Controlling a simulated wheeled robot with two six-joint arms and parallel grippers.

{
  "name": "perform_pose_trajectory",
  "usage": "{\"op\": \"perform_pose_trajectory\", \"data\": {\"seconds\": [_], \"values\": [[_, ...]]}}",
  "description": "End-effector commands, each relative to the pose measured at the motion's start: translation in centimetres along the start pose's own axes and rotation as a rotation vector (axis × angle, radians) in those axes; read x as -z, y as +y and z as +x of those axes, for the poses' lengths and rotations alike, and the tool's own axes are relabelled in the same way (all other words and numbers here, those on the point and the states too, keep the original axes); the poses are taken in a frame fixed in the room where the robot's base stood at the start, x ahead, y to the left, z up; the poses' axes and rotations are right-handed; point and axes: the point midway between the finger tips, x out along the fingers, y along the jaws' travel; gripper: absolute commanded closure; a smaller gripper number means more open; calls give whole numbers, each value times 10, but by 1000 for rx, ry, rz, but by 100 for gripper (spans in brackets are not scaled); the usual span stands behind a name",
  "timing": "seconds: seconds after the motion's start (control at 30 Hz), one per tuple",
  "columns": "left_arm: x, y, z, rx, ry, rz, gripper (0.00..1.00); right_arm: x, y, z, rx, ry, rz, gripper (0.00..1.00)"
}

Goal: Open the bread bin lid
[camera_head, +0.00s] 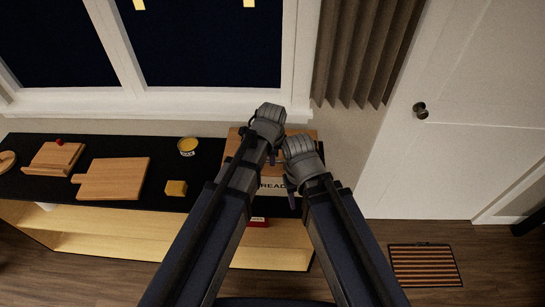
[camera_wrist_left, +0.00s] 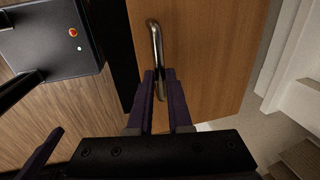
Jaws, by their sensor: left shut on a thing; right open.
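The wooden bread bin (camera_head: 272,187) stands at the right end of the black counter, with part of its lettering showing. My arms hide much of it, and I cannot tell how far its lid is raised. In the left wrist view the wooden lid (camera_wrist_left: 212,55) carries a curved metal handle (camera_wrist_left: 154,42). My left gripper (camera_head: 272,157) is at the bin; in the left wrist view its fingers (camera_wrist_left: 160,74) are shut on the handle's near end. My right gripper (camera_head: 291,201) is open and empty in front of the bin's lettered face.
On the black counter (camera_head: 130,146) left of the bin are a yellow block (camera_head: 176,188), a bowl with yellow contents (camera_head: 187,147), a cutting board (camera_head: 114,178) and a wooden box with a red knob (camera_head: 53,158). A red item (camera_head: 258,222) shows below. A door (camera_head: 465,110) stands right.

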Motion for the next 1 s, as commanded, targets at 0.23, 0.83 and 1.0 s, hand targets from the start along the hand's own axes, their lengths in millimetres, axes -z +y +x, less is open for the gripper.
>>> {"op": "perform_pose_trajectory", "data": {"seconds": [0.23,0.83,1.0], "values": [[0,0,0,0,0,0,100,0,0,0,0,0,0,50],[0,0,0,-1,0,0,100,0,0,0,0,0,0,50],[0,-5,-6,-20,0,-1,100,0,1,-8,0,0,0,50]]}}
